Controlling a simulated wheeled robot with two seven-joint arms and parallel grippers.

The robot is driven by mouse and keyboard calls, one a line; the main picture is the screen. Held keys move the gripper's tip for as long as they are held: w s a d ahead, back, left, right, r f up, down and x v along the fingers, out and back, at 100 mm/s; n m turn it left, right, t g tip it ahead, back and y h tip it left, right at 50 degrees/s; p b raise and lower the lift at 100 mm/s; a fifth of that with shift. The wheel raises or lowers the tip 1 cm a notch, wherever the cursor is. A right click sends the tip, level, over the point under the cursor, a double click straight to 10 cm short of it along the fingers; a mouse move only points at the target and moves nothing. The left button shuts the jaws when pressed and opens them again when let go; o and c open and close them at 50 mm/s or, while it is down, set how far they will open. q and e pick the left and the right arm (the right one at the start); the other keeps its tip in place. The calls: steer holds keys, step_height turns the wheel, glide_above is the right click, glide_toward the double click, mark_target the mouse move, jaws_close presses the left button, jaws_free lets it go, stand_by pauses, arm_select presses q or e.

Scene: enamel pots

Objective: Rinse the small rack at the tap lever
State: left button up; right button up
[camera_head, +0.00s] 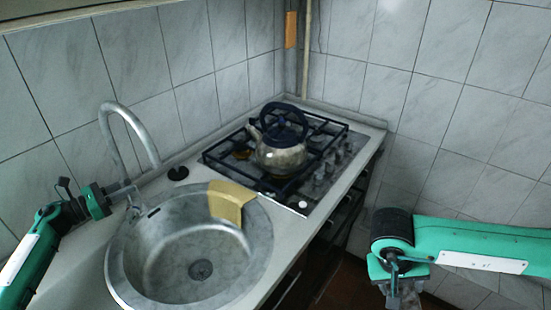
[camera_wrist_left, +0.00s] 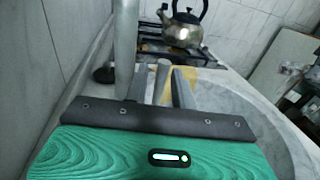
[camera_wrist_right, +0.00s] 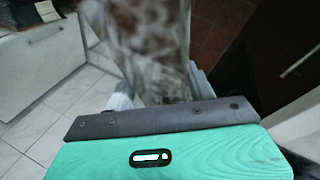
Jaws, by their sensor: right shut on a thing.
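The curved metal tap (camera_head: 148,143) stands at the sink's back left, with its spout arching over the basin. My left gripper (camera_head: 122,188) is beside the tap's base. In the left wrist view its fingers (camera_wrist_left: 160,90) are apart, with a grey tap lever (camera_wrist_left: 162,76) between them; I cannot tell whether they touch it. My right gripper (camera_head: 398,284) is in front of the counter, to the right of the sink, over the floor. It is shut on a mottled brown-and-grey thing (camera_wrist_right: 150,45), blurred in the right wrist view. I cannot tell whether this is the small rack.
The round metal sink (camera_head: 255,250) is empty, with a yellow piece (camera_head: 230,202) over its back right rim. A kettle (camera_head: 281,152) stands on the gas hob (camera_head: 318,192) behind. A dark stopper (camera_head: 178,173) lies on the counter. Tiled walls close the back.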

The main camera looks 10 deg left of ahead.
arm_select(q)
steer(key=shift+w+d, duration=0.1)
steer(key=shift+w, duration=0.05)
steer(key=shift+c, duration=0.3)
jaws_close()
steer(key=b, duration=0.3)
steer(key=shift+s+d+f+m+b, duration=0.15)
steer(key=shift+s+f+m+b, duration=0.15)
steer(key=shift+s+m, duration=0.1)
arm_select(e)
step_height(320, 180, down, 4)
steer(key=shift+r, duration=0.25)
arm_select(q)
steer(key=shift+s+d+r+b, duration=0.1)
steer(key=shift+r+b, duration=0.1)
steer(key=shift+b, duration=0.1)
arm_select(e)
steer(key=shift+f, duration=0.3)
arm_select(q)
steer(key=shift+o, duration=0.3)
jaws_free()
arm_select(e)
steer(key=shift+r, duration=0.1)
